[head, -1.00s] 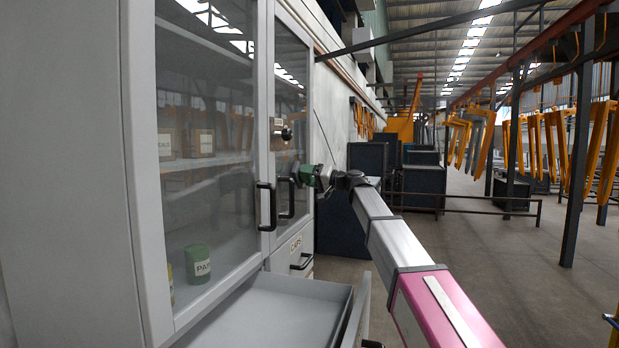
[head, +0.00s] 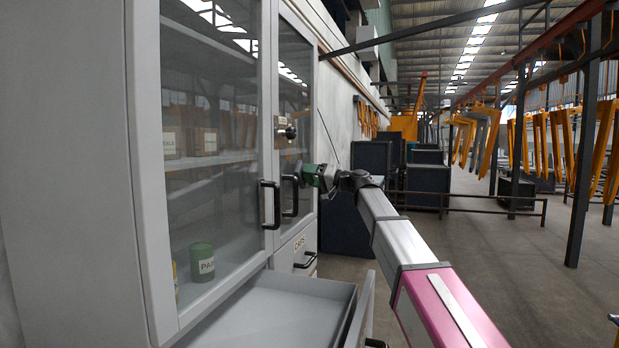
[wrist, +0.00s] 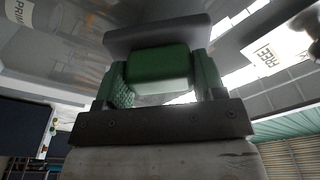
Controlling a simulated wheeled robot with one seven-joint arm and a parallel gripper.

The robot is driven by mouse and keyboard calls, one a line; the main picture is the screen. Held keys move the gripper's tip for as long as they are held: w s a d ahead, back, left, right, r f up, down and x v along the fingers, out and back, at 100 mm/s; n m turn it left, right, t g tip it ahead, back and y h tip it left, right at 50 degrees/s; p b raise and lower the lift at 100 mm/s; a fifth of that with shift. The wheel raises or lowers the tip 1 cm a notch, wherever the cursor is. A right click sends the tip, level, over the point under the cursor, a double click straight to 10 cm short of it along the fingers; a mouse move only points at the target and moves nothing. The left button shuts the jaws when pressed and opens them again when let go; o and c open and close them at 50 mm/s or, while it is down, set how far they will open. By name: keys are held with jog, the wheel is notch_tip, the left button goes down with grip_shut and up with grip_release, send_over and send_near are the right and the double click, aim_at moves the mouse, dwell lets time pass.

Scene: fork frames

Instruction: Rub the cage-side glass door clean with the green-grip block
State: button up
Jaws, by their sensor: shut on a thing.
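The green-grip block (wrist: 158,68) is between the fingers of my gripper (wrist: 163,85) in the wrist view, with its dark grey pad (wrist: 157,35) on the far side. My gripper (head: 326,179) is shut on the block's green grip. I cannot tell whether the pad touches the glass. The nearer glass door (head: 212,130) is to the left. Both are closed.
An open grey drawer (head: 285,310) juts out below. Boxes and a green can (head: 202,262) stand behind the glass.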

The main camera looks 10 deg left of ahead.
jog(key=shift+s+d, duration=0.2)
jog(key=shift+d, duration=2.25)
jog(key=shift+s+d, duration=0.1)
jog(key=shift+d, duration=1.4)
